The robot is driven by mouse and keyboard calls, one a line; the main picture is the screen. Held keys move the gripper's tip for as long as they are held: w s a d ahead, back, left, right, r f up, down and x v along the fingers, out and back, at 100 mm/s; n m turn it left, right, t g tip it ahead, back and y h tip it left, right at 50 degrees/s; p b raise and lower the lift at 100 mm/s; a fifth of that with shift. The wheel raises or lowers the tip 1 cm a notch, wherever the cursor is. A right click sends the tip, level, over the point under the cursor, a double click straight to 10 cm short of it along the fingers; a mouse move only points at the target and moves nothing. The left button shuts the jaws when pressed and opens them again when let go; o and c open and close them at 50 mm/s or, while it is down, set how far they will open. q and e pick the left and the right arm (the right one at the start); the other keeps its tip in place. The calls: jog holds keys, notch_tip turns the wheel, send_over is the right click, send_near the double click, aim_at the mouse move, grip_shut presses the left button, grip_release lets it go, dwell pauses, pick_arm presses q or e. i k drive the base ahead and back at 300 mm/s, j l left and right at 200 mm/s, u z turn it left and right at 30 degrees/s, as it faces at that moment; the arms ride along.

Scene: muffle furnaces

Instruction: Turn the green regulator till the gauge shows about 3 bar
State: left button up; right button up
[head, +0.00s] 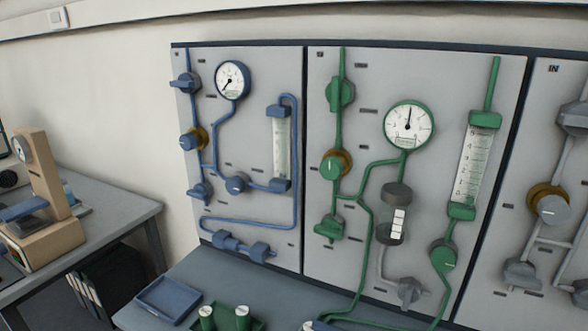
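The green regulator (332,166) is a round green knob with a white mark and a brass collar, on the left of the middle panel. The gauge (408,126) of the green line is a round white dial in a green rim, up and to the right of the regulator. Its dark needle points almost straight up; its numbers are too small to read surely. Neither of my grippers shows in the head view, and nothing touches the regulator.
The left panel has a blue gauge (232,80) and blue knob (188,141); the right has a grey knob (552,207). A green valve (340,94) sits above the regulator, another (328,228) below. A blue tray (167,299) and green rack (248,323) stand on the bench.

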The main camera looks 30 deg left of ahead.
aim_at(332, 167)
jog(key=i+l+u, duration=0.15)
jog(key=u, duration=0.75)
